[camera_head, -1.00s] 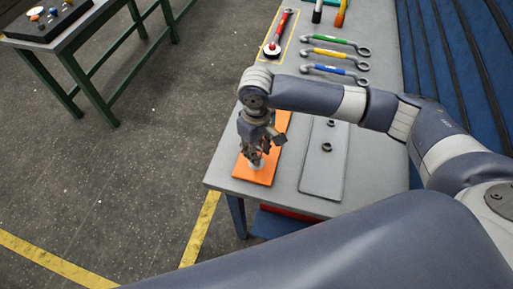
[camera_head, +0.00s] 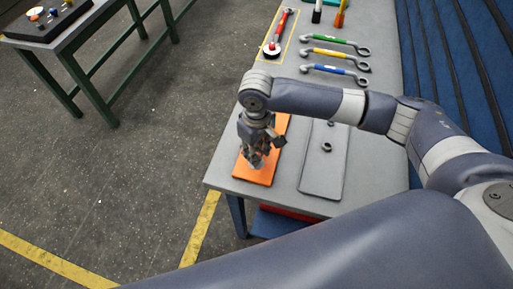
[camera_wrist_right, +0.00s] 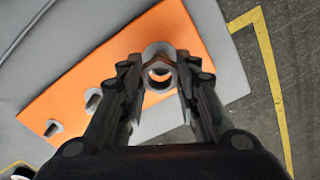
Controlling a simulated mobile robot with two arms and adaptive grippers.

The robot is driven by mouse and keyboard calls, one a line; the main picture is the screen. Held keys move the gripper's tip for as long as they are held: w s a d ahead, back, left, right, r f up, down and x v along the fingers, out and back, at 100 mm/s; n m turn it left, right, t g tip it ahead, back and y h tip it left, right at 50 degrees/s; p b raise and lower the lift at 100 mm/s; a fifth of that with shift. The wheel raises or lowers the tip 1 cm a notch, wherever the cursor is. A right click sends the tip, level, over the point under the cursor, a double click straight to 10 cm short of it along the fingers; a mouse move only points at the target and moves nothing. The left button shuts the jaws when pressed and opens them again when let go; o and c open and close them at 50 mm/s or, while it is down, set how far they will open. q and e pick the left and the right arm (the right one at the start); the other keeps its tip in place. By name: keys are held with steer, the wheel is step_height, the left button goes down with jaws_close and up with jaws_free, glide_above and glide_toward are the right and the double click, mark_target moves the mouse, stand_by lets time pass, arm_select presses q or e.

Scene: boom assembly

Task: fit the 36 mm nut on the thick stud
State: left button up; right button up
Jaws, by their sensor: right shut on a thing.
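My right gripper (camera_head: 256,160) hangs low over the near end of the orange plate (camera_head: 265,176). In the right wrist view my right gripper (camera_wrist_right: 158,75) is shut on a grey nut (camera_wrist_right: 157,48), with the nut between the fingertips. The orange plate (camera_wrist_right: 120,55) lies below, with two smaller studs (camera_wrist_right: 53,127) (camera_wrist_right: 93,98) standing in a row toward the lower left. The thick stud cannot be made out clearly; the nut and fingers cover that end of the plate. Whether the nut touches a stud cannot be told. My left gripper is out of view.
A grey mat (camera_head: 322,178) beside the orange plate holds two dark nuts (camera_head: 331,122) (camera_head: 327,147). Green, yellow and blue wrenches (camera_head: 335,70) lie farther back, near a red-handled tool (camera_head: 277,35). The table's left edge is close to the plate.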

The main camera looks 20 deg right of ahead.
steer(key=shift+f, duration=0.35)
stand_by(0.7)
steer(key=shift+p, duration=0.65)
steer(key=shift+f, duration=1.05)
stand_by(0.3)
steer(key=o, duration=1.1)
steer(key=shift+o, duration=0.2)
